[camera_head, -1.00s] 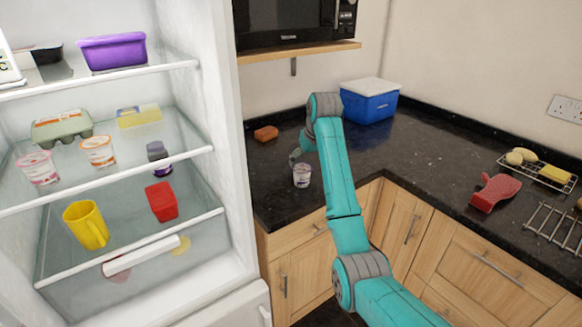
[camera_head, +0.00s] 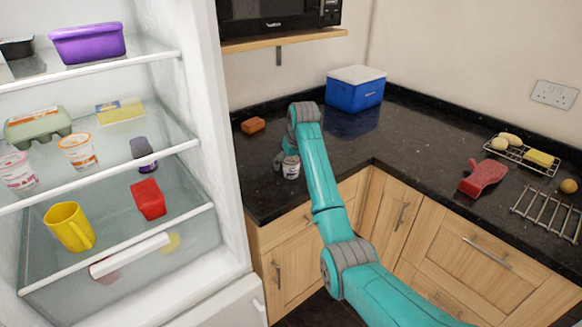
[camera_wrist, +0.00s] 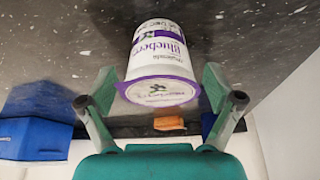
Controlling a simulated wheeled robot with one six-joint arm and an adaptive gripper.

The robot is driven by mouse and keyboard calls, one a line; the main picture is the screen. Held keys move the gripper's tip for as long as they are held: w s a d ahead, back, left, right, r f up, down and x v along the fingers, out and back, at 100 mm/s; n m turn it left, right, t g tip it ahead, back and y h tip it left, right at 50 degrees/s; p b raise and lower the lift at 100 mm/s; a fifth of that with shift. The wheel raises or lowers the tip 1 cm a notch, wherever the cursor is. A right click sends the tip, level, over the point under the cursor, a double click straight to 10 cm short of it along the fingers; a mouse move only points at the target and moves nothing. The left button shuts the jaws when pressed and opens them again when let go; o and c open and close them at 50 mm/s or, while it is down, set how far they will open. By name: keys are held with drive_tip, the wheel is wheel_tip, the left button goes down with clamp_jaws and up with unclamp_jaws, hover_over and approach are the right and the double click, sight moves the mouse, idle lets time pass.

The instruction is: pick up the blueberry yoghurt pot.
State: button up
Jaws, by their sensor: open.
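The blueberry yoghurt pot (camera_head: 291,168) stands on the black worktop near its front edge, close to the fridge. In the wrist view the white pot (camera_wrist: 162,52) has a purple rim and "Blueberry" lettering, and it appears upside down. My gripper (camera_wrist: 159,88) is open, with one finger on each side of the pot's lid end. I cannot tell whether either finger touches it. In the head view my gripper (camera_head: 281,159) is small and partly hidden, just beside the pot.
A brown block (camera_head: 253,125) and a blue cool box (camera_head: 355,90) stand behind on the worktop (camera_head: 400,142). The open fridge at left holds two other pots (camera_head: 77,151), a yellow mug (camera_head: 69,227) and a red box (camera_head: 148,198). A microwave shelf (camera_head: 285,40) hangs above.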

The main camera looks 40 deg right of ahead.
drive_tip(key=shift+w+f, duration=0.3)
drive_tip(key=shift+f, duration=0.35)
drive_tip(key=shift+d, duration=0.1)
drive_tip(key=c, duration=1.3)
drive_tip(key=shift+c, duration=0.2)
wheel_tip(320, 180, up, 10)
